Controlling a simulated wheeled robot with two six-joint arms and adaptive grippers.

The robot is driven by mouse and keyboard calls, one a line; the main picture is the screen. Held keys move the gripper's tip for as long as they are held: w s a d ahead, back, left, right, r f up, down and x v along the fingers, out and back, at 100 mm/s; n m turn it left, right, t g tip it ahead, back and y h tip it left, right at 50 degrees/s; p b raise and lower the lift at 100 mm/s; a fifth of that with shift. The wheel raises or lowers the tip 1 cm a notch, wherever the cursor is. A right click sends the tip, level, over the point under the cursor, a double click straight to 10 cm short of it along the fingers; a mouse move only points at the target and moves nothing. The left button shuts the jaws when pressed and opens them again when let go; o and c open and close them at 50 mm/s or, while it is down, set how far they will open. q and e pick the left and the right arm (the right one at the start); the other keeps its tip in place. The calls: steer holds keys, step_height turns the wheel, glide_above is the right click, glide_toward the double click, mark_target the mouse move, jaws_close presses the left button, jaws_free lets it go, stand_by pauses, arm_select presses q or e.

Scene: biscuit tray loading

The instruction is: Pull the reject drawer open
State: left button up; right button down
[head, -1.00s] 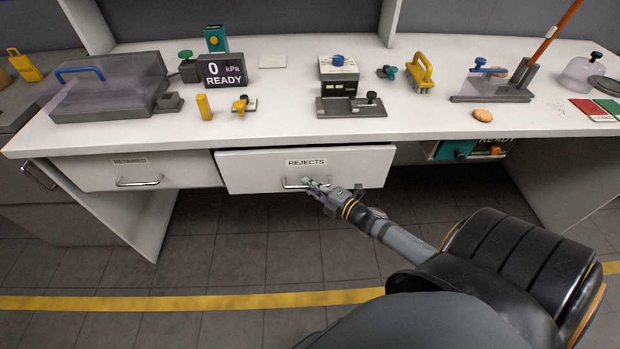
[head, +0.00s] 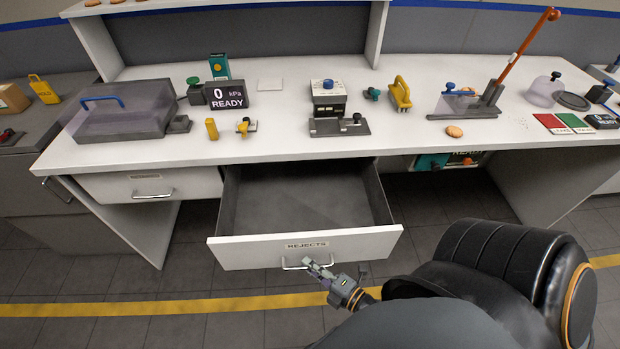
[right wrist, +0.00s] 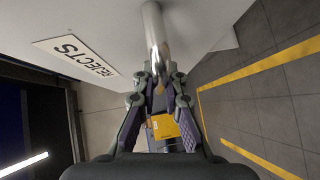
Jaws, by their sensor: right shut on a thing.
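The reject drawer (head: 225,253) is pulled well out from under the bench, and its grey inside looks empty. Its white front carries a REJECTS label and a metal bar handle (head: 290,266). My right gripper (head: 312,265) is at the handle, shut on it. In the right wrist view the handle bar (right wrist: 156,40) runs down between the fingers of my right gripper (right wrist: 160,85), beside the REJECTS label (right wrist: 75,56). My left gripper is not in view.
The retained drawer (head: 110,187) to the left is closed. The white bench top (head: 290,150) above holds several devices and a biscuit (head: 454,132). My own body is close in front of the open drawer on the right. Dark floor tiles lie around, with a yellow line (head: 170,306).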

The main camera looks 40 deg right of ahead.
steer(key=shift+s+a, duration=0.15)
steer(key=shift+s, duration=0.1)
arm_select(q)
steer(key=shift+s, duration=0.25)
arm_select(e)
steer(key=c, duration=1.7)
jaws_free()
steer(key=v, duration=1.2)
steer(key=shift+f, duration=0.1)
